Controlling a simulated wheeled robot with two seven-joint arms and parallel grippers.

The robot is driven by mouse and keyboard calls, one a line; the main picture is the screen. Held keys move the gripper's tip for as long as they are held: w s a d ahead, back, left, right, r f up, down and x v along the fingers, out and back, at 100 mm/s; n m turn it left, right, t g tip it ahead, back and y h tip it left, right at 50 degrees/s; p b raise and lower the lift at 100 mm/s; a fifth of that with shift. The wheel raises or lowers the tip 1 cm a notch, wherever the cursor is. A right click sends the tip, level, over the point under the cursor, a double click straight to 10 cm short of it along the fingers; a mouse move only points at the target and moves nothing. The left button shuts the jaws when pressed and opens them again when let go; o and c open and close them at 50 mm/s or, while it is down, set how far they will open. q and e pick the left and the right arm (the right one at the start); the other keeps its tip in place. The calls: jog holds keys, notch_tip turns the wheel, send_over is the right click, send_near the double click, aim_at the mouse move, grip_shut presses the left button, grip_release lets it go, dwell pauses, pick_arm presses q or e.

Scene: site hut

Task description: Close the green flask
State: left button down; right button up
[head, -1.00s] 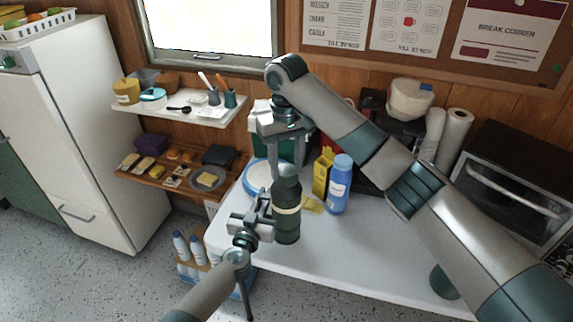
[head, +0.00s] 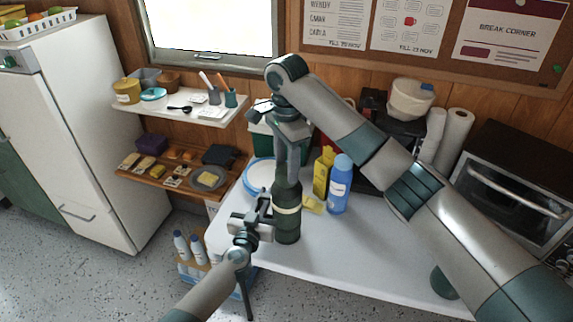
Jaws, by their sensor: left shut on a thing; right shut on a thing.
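The green flask (head: 287,226) stands upright at the left front edge of the white table, a pale band around its upper body. My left gripper (head: 268,218) is shut on the flask's body from the left. My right gripper (head: 288,172) points down from above and is shut on the flask's top, a dark green cap (head: 288,187). The fingers hide much of the cap, and I cannot tell how far it is seated.
The table (head: 340,250) is clear in front. A bottle crate (head: 203,277) stands on the floor.

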jog(key=o, duration=1.1)
jog(key=shift+r, duration=0.1)
notch_tip(320, 180, up, 12)
pick_arm(q)
jog(key=c, duration=1.8)
grip_release()
jog(key=shift+s, duration=0.1)
